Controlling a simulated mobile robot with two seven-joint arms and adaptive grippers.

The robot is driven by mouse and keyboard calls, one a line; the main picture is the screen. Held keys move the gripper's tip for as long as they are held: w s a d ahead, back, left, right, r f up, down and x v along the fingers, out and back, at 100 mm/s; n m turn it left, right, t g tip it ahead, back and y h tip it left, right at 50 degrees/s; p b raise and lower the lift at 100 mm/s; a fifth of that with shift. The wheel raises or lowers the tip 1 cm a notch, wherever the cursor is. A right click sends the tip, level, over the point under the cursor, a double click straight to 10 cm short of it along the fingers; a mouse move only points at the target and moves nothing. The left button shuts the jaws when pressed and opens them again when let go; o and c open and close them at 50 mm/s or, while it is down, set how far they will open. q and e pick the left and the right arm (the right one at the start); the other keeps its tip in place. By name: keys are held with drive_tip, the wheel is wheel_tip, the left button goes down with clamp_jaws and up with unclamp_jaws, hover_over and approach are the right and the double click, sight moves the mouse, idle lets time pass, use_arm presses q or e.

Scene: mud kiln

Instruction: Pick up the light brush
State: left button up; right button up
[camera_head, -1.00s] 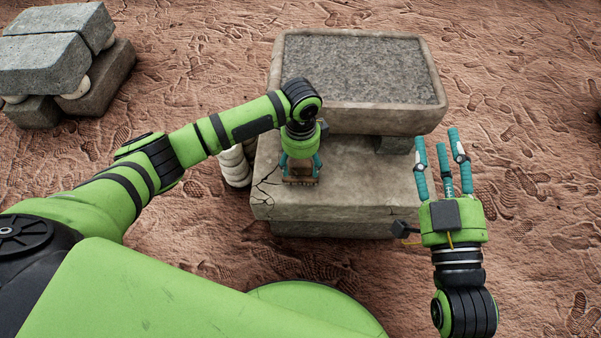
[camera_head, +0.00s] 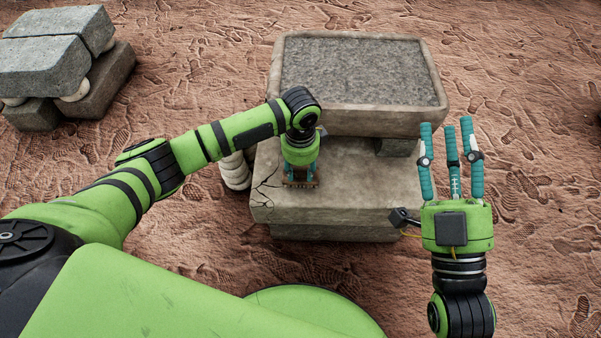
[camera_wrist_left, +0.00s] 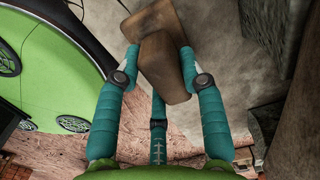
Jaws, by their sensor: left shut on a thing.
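The brush is a brown, wooden-looking block; in the left wrist view the brush (camera_wrist_left: 165,65) sits between the teal fingers of my left gripper (camera_wrist_left: 155,60), tilted across them. In the head view my left gripper (camera_head: 301,172) points down over the front left of the stone slab, shut on the brush (camera_head: 300,184), which shows only as a small brown piece below the fingers. Whether the brush still touches the slab, I cannot tell. My right gripper (camera_head: 451,160) is empty, its three teal fingers spread and pointing away, to the right of the slab.
The stone slab (camera_head: 350,200) has a cracked front left corner and free room to the right. A stone trough with a grey, rough filling (camera_head: 360,70) stands behind it. Pale round pieces (camera_head: 235,170) stand at its left. Stacked grey blocks (camera_head: 60,60) lie far left.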

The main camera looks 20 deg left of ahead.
use_arm(q)
drive_tip(key=shift+r, duration=0.2)
wheel_tip(320, 180, up, 4)
drive_tip(key=shift+f+p, duration=0.2)
drive_tip(key=shift+p, duration=0.9)
drive_tip(key=shift+s+a+r+p, duration=0.45)
drive_tip(key=shift+a+r, duration=0.2)
drive_tip(key=shift+a, duration=0.1)
use_arm(e)
drive_tip(key=w+d+f+m+g+h, duration=0.1)
drive_tip(key=d+f+g+h, duration=0.2)
drive_tip(key=f, duration=0.5)
drive_tip(key=w+d+f+m+g+h, duration=0.1)
drive_tip(key=d+f+g+h, duration=0.1)
drive_tip(key=f+g, duration=0.4)
use_arm(q)
drive_tip(key=s+a+r+p, duration=0.3)
drive_tip(key=s+a+r, duration=0.1)
drive_tip(key=a, duration=0.4)
drive_tip(key=shift+s+a+r+p, duration=0.35)
drive_tip(key=shift+s+r, duration=0.05)
drive_tip(key=shift+r, duration=0.45)
use_arm(e)
drive_tip(key=s+d+f+m+g+h, duration=0.1)
drive_tip(key=s+d+f+g+h, duration=0.2)
drive_tip(key=s+f+g, duration=0.6)
drive_tip(key=shift+s+d+f, duration=1.2)
drive_tip(key=shift+s+f, duration=0.85)
drive_tip(key=shift+f, duration=0.95)
